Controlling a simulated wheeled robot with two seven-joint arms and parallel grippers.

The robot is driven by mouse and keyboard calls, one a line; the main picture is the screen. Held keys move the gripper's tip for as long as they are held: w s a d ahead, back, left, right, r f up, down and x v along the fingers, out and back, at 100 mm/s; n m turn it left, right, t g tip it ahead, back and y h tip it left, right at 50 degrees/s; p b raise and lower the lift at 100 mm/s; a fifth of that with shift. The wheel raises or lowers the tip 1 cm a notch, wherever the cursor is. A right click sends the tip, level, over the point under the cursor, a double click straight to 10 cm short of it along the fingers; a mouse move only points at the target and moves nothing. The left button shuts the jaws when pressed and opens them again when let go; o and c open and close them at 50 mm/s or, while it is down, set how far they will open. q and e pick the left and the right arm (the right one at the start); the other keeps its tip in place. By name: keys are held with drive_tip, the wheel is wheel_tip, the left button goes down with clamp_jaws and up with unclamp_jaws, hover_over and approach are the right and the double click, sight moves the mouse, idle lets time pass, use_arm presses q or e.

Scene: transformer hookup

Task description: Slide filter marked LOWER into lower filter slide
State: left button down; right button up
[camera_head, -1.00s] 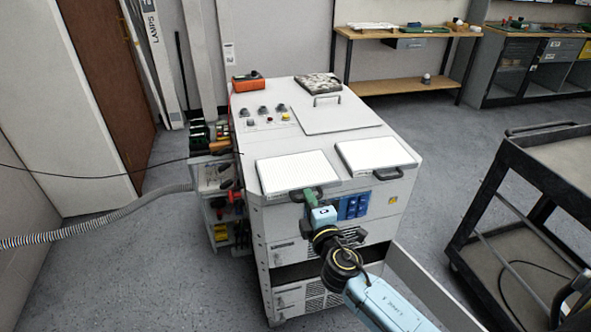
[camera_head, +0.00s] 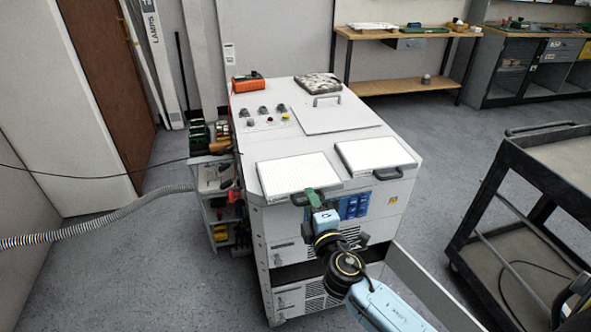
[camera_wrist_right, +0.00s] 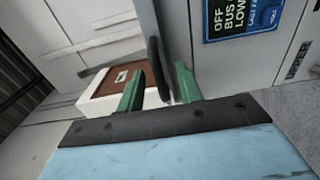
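Two white filter panels with black handles lie on the front top of the white cabinet: a left panel (camera_head: 297,172) and a right panel (camera_head: 372,153). Small print on the left panel's front edge is too small to read, so I cannot tell which is marked LOWER. My right gripper (camera_head: 316,203) is at the left panel's handle. In the right wrist view its green fingers (camera_wrist_right: 160,92) are apart, with the black handle (camera_wrist_right: 157,68) between them; the grip does not look closed. A dark slot (camera_head: 292,272) shows low in the cabinet front. My left gripper is out of view.
A grey hose (camera_head: 110,225) reaches the cabinet's left side, beside a tool rack (camera_head: 218,205). A dark cart (camera_head: 520,200) stands at the right. A grey panel (camera_head: 430,290) sticks out at the cabinet's right front.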

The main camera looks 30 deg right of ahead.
drive_tip(key=shift+o, duration=0.4)
drive_tip(key=shift+s, duration=0.1)
drive_tip(key=b+v, duration=0.1)
drive_tip(key=v, duration=0.6)
idle(0.3)
